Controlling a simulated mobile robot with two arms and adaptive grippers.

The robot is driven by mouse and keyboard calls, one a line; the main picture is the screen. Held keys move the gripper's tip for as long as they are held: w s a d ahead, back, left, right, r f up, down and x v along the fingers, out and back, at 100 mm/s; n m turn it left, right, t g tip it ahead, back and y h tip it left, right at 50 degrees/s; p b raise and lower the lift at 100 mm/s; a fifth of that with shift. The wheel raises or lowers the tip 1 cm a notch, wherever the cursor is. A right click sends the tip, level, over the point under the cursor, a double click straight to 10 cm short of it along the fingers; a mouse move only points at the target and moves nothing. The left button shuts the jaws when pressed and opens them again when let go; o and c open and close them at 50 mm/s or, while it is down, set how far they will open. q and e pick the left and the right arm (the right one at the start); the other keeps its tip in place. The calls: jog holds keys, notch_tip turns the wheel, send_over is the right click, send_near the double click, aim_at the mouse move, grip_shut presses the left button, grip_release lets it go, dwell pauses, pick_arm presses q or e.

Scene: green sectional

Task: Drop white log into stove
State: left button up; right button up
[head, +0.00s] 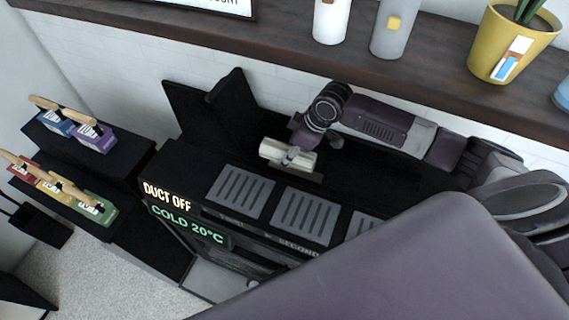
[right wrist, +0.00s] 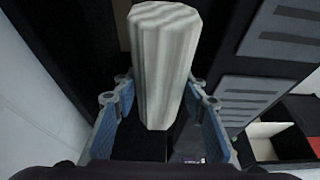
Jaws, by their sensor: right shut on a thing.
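The white log (head: 272,150) is a short, pale, ridged piece. My right gripper (head: 293,154) is shut on it and holds it over the dark top of the black stove (head: 180,165), behind the grey slatted plates. In the right wrist view the log (right wrist: 163,65) stands lengthwise between the blue-padded fingers of the gripper (right wrist: 160,88), its far end sticking out beyond them. The stove front carries lit signs, "DUCT OFF" and "COLD 20°C". Whether the log touches the stove is not clear. My left gripper is not in view.
A dark wooden shelf (head: 285,48) runs above and behind the stove, with a white container (head: 331,20), a grey one (head: 393,30) and a yellow plant pot (head: 510,45). Black steps at left hold several coloured boxes (head: 92,136) with wooden handles. A black panel (head: 236,108) stands upright behind the stove.

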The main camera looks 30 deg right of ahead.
jog(key=shift+w+d+f+b, duration=0.35)
jog(key=shift+f+b, duration=0.25)
jog(key=shift+f, duration=0.2)
jog(key=shift+w+d+f+b, duration=0.35)
jog(key=shift+f+b, duration=0.2)
jog(key=shift+f, duration=0.3)
jog(key=shift+w+d+f+b, duration=0.35)
jog(key=shift+f+b, duration=0.25)
jog(key=shift+f, duration=0.2)
jog(key=o, duration=1.5)
jog(key=v, duration=0.7)
jog(key=shift+s+r, duration=0.15)
jog(key=shift+r, duration=0.1)
